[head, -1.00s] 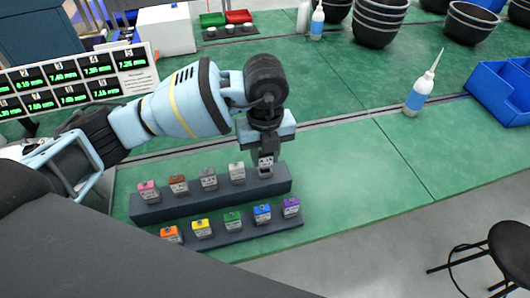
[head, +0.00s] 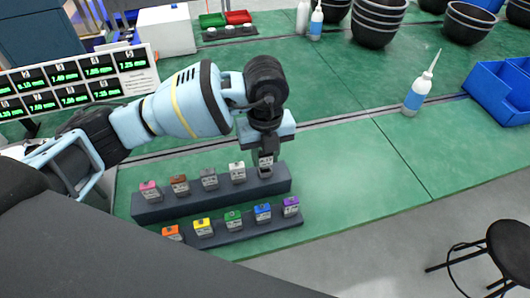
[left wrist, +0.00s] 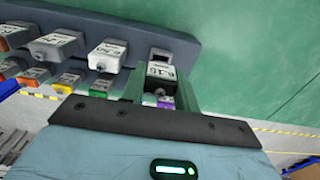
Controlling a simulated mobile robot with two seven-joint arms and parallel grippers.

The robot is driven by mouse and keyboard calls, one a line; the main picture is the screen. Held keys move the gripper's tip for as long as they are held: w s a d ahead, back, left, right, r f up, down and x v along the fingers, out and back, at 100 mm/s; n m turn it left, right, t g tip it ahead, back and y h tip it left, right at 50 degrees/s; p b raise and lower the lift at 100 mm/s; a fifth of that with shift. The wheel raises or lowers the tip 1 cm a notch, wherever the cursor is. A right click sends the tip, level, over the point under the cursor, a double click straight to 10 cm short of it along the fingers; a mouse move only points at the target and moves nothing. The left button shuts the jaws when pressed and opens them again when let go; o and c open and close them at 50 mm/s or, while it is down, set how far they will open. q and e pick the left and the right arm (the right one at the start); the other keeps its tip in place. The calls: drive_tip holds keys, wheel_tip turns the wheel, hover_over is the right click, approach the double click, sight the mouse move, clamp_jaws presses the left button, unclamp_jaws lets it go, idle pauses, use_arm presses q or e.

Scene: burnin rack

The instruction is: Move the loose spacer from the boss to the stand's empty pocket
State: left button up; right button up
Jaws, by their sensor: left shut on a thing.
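The dark two-step stand (head: 150,212) holds labelled blocks with coloured tops in two rows. My left gripper (head: 266,155) points down over the right end of its upper step. An open pocket (left wrist: 160,53) in the stand shows just beyond the block, which appears above the step; the exact gap is hard to tell. I cannot make out the boss. My right gripper is not in view.
Neighbouring on the upper step is a white-topped block (head: 237,172); a purple-topped block (head: 291,206) stands on the lower step in front. A display board (head: 75,85) stands behind left. A squeeze bottle (head: 418,95) and blue bins (head: 498,92) are right. The green mat between is clear.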

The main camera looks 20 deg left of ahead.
use_arm(q)
drive_tip(key=shift+f, duration=0.2)
idle(0.6)
drive_tip(key=shift+f, duration=1.05)
drive_tip(key=o, duration=1.1)
drive_tip(key=shift+r, duration=3.95)
